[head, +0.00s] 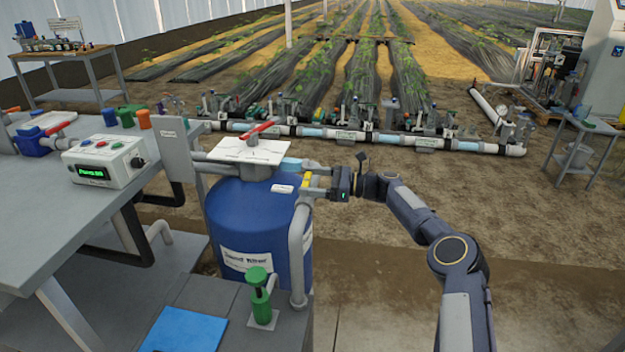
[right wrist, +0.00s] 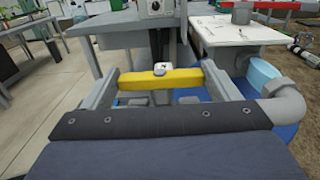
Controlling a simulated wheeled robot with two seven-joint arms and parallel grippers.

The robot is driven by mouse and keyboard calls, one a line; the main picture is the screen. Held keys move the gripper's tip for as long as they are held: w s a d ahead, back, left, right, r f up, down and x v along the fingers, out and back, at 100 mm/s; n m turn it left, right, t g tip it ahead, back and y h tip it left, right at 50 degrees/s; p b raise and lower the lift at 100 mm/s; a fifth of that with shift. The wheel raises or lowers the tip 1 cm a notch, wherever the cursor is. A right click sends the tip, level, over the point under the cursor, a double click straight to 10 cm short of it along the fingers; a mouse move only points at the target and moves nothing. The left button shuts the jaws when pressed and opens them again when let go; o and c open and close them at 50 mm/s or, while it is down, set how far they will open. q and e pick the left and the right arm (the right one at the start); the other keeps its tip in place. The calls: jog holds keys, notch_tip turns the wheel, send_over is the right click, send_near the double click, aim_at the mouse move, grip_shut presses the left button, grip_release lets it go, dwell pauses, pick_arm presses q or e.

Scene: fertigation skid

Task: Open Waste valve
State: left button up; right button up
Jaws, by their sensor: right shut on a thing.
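A yellow valve handle (head: 306,180) sits at the right side of the blue sand filter tank (head: 235,222), near its top. I take it for the Waste valve handle, but I cannot read a name on it. My right gripper (head: 309,184) reaches it from the right and is shut on it. In the right wrist view the yellow handle (right wrist: 140,84) spans crosswise between my two fingers, with a pale hub at its middle. A red handle (head: 262,129) lies above a white plate (head: 245,150) on the tank top. My left gripper is not in view.
A grey bench (head: 60,215) with a control box (head: 103,160) stands left of the tank. A green-capped fitting (head: 260,290) stands in front of the tank, beside a grey vertical pipe (head: 298,255). Pipework runs behind. The floor to the right is open.

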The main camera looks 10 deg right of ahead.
jog(key=shift+a+f, duration=0.1)
jog(key=shift+f, duration=0.05)
jog(key=o, duration=0.9)
jog(key=v, duration=0.8)
jog(key=shift+p, duration=0.4)
jog(key=shift+a, duration=0.1)
